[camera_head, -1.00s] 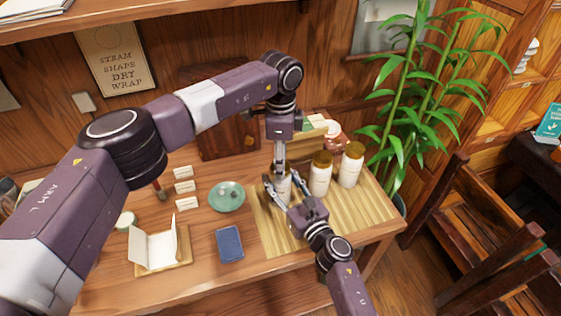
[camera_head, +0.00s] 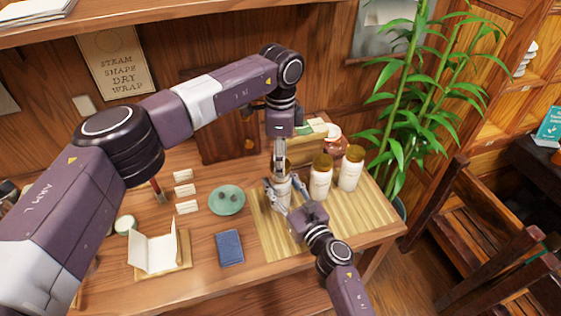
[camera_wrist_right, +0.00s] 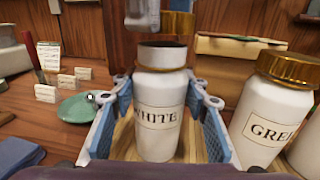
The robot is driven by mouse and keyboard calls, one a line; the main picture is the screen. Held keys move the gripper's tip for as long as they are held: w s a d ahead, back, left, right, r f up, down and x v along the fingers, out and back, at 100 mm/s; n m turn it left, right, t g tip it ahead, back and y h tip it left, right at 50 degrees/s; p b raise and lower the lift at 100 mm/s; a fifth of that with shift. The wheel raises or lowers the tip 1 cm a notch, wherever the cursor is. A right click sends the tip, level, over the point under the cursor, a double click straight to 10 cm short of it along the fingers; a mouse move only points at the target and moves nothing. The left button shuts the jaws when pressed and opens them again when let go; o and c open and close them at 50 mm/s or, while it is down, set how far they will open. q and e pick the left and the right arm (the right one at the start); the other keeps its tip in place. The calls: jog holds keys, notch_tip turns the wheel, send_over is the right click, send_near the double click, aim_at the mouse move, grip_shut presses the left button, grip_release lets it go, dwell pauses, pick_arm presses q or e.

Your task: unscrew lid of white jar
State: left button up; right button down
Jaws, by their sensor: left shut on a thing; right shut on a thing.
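The white jar (camera_wrist_right: 160,95), labelled WHITE, stands upright between the blue-padded fingers of my right gripper (camera_wrist_right: 160,120) in the right wrist view. My right gripper is shut on its body; in the head view the jar (camera_head: 284,190) is partly covered by both grippers. The gold lid (camera_wrist_right: 178,24) is above the jar and a little to the right of its mouth. The jar's dark opening shows under it. My left gripper (camera_head: 280,172) points down from above and is shut on the lid, with one finger visible beside it in the wrist view.
Two more gold-lidded jars, one labelled GREEN (camera_wrist_right: 262,112) and another (camera_head: 351,170), stand close to the right on the bamboo mat (camera_head: 345,222). A green dish (camera_head: 227,200), small cards (camera_head: 186,190) and a blue booklet (camera_head: 229,246) lie to the left. The mat's front is clear.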

pick_arm(q)
jog(key=shift+r, duration=0.1)
jog(key=shift+r, duration=1.95)
pick_arm(e)
jog(key=c, duration=1)
grip_release()
jog(key=shift+c, duration=0.2)
